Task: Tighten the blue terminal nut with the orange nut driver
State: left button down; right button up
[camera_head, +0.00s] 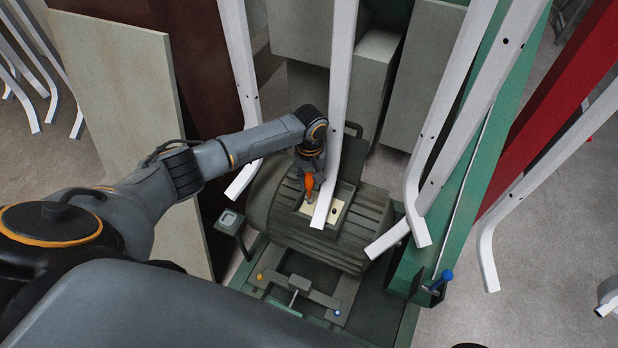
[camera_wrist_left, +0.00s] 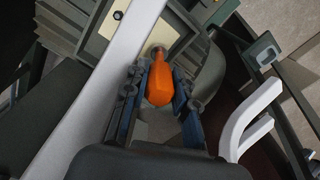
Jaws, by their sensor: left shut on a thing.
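My left gripper (camera_head: 310,172) reaches over the grey motor (camera_head: 370,235) and points down. It is shut on the orange nut driver (camera_head: 309,186), which also shows between the fingers in the left wrist view (camera_wrist_left: 159,86). The driver's tip end is at the pale panel (camera_wrist_left: 176,32) of the motor's open terminal box; I cannot tell whether it touches. No blue terminal nut can be made out; the driver, gripper and a white bar cover part of the panel. A dark spot (camera_head: 334,209) shows on the panel right of the bar. My right gripper is not in view.
A white bent bar (camera_head: 339,90) hangs in front of the terminal box, close beside my left gripper. More white bars (camera_head: 468,110) stand at the right near a green beam (camera_head: 450,200). A pale board (camera_head: 120,90) leans at the left. Grey floor is open at the lower right.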

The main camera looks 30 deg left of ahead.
pick_arm(q)
jog(key=shift+f, duration=0.15)
jog(key=shift+f+b, duration=0.45)
jog(key=shift+f, duration=0.25)
jog(key=shift+p, duration=0.35)
jog(key=shift+f, duration=0.1)
